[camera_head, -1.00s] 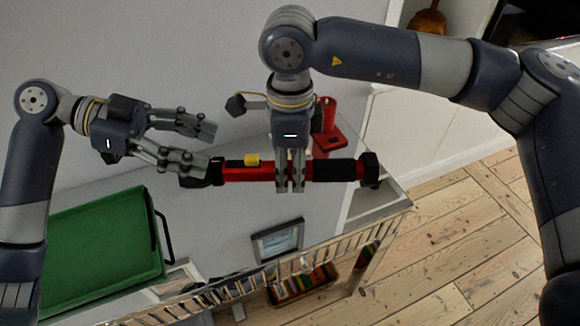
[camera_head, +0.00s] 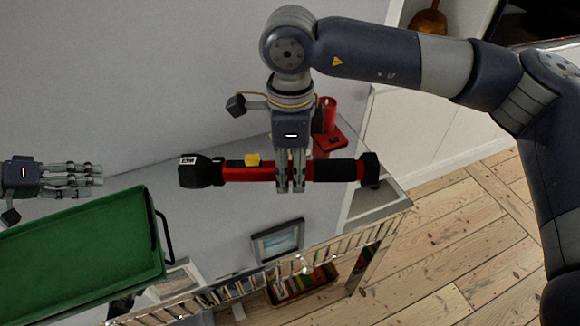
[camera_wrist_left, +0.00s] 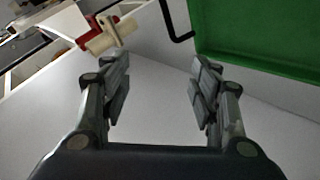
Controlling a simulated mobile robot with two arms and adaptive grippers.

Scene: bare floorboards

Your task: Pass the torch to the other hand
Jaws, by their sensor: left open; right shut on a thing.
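The torch (camera_head: 240,173) is red and black with a yellow switch. In the head view it lies roughly level, its wide black head to the left. My right gripper (camera_head: 290,186) is shut around the torch's red middle and holds it above the grey tabletop. The fingers cover that part of the barrel. My left gripper (camera_head: 88,180) is at the far left, well apart from the torch head, above the tray's far edge. It is open and empty, as the left wrist view (camera_wrist_left: 160,85) shows.
A green tray (camera_head: 85,250) with a black handle stands at the left; it also shows in the left wrist view (camera_wrist_left: 265,30). A red candle (camera_head: 329,115) on a red base stands behind the torch. A picture frame (camera_head: 278,240) and a box of books (camera_head: 302,285) are in front.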

